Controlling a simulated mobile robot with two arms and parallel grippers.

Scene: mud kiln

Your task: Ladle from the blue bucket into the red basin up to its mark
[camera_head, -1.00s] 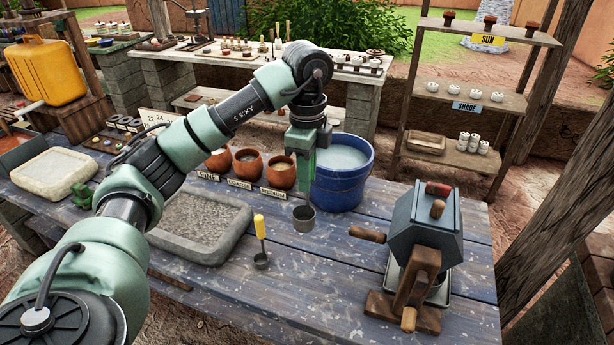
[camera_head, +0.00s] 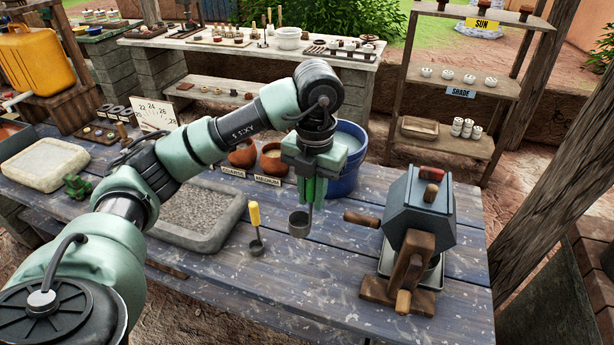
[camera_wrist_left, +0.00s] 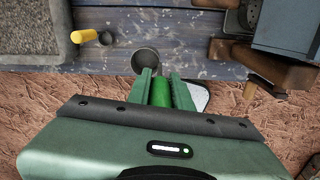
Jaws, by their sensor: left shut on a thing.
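My left gripper (camera_head: 311,185) is shut on the green handle of a ladle (camera_head: 299,224) with a grey metal cup. The cup hangs above the table, in front of the blue bucket. In the left wrist view, the ladle's cup (camera_wrist_left: 145,62) shows just beyond the fingers, over the planks. The blue bucket (camera_head: 347,183) stands behind the gripper, which hides part of it; pale liquid shows inside. My right gripper is not in view.
A hand-cranked grey machine (camera_head: 420,215) is to the right. A gravel-filled stone tray (camera_head: 203,213), brown pots (camera_head: 272,160) and a pale slab tray (camera_head: 44,163) lie to the left. The front planks are mostly clear.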

